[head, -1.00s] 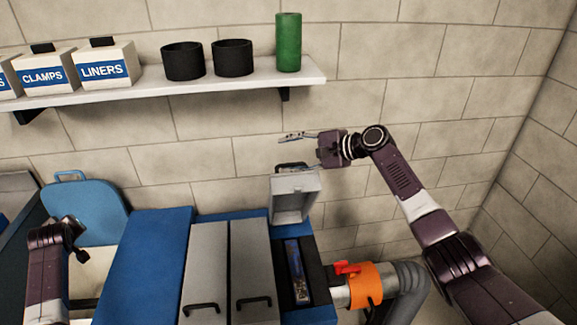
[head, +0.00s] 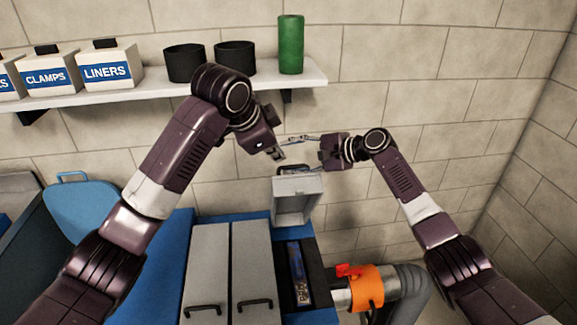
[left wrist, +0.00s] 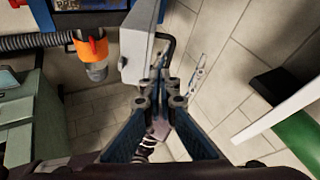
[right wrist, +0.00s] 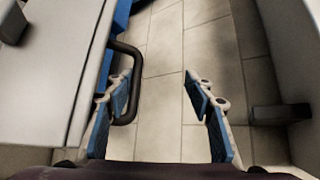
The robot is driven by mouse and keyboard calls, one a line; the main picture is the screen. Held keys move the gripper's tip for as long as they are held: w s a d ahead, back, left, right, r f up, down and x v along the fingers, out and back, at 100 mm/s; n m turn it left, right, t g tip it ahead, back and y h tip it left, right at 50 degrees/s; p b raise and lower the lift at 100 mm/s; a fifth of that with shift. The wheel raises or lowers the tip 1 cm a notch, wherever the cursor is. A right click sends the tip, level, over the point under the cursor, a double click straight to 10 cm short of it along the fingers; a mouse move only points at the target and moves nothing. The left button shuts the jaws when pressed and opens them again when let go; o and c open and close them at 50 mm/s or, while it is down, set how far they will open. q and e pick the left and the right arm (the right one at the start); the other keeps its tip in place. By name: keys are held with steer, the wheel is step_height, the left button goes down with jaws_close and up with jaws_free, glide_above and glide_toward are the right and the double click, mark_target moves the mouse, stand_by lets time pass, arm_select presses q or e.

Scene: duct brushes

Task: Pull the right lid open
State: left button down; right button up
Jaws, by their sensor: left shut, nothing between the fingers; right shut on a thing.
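The right lid (head: 297,200), a small grey lid, stands raised at the back of its dark compartment (head: 319,272) in the head view. Its black handle (head: 285,168) is at the top edge; the handle also shows in the right wrist view (right wrist: 136,75). My right gripper (head: 300,153) is at this handle and shut on it, though its fingers (right wrist: 158,78) look spread, with the handle close against the left finger. My left gripper (head: 278,155) is shut and empty, just left of the right gripper. The left wrist view shows the lid (left wrist: 135,48) just beyond its fingertips (left wrist: 162,85).
Two closed grey lids (head: 208,262) with black handles lie left of the open compartment. An orange collar (head: 366,287) and grey hose are at the right. A shelf (head: 150,92) with boxes, black cups and a green cylinder (head: 291,45) is above. My two arms are close together.

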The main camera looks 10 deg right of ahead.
mark_target(293, 167)
arm_select(q)
steer(key=x, duration=1)
steer(key=shift+s+d+f, duration=0.1)
steer(key=shift+s+f, duration=0.05)
steer(key=shift+s, duration=0.1)
steer(key=shift+w+r, duration=0.15)
steer(key=shift+w, duration=0.45)
steer(key=shift+w+r, duration=0.2)
steer(key=shift+w, duration=0.35)
